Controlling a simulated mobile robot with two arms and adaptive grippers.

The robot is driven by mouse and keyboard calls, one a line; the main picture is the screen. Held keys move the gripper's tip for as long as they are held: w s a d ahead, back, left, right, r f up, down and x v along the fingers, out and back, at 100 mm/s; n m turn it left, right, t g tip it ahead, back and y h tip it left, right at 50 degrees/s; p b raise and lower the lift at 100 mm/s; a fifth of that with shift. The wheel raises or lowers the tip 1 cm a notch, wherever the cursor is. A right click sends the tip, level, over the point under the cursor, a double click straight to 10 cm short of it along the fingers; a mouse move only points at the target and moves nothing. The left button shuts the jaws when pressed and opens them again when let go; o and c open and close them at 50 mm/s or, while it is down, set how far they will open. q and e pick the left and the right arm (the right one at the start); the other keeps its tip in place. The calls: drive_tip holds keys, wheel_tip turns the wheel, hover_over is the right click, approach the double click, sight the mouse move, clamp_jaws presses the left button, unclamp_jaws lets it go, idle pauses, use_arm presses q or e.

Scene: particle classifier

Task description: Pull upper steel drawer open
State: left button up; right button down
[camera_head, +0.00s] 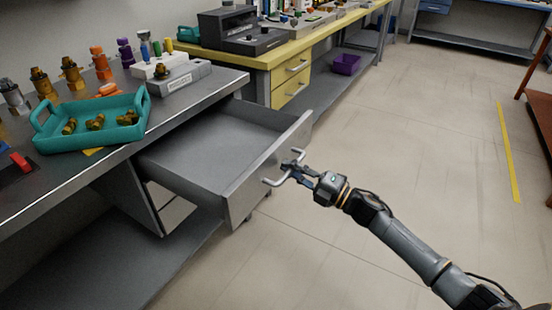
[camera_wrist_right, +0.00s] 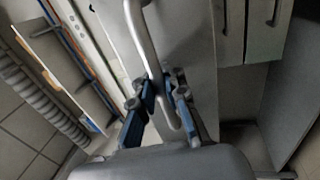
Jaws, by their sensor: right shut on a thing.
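The upper steel drawer (camera_head: 215,150) is pulled well out from under the grey workbench (camera_head: 190,95), and its inside looks empty. Its front panel carries a bar handle (camera_head: 275,183). My right gripper (camera_head: 296,172) is at the handle, with its fingers shut on it. In the right wrist view the handle (camera_wrist_right: 140,35) runs between the blue-sided fingers (camera_wrist_right: 162,98). My left gripper is not in view.
A teal tray (camera_head: 92,125) with brass parts stands at the front edge of the bench. Several fittings stand behind it. A yellow bench (camera_head: 268,57) with its own drawers is beyond. The floor (camera_head: 390,130) to the right is clear.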

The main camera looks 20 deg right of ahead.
drive_tip(key=shift+v, duration=0.95)
drive_tip(key=c, duration=1.4)
unclamp_jaws()
drive_tip(key=shift+r, duration=0.1)
drive_tip(key=v, duration=1.2)
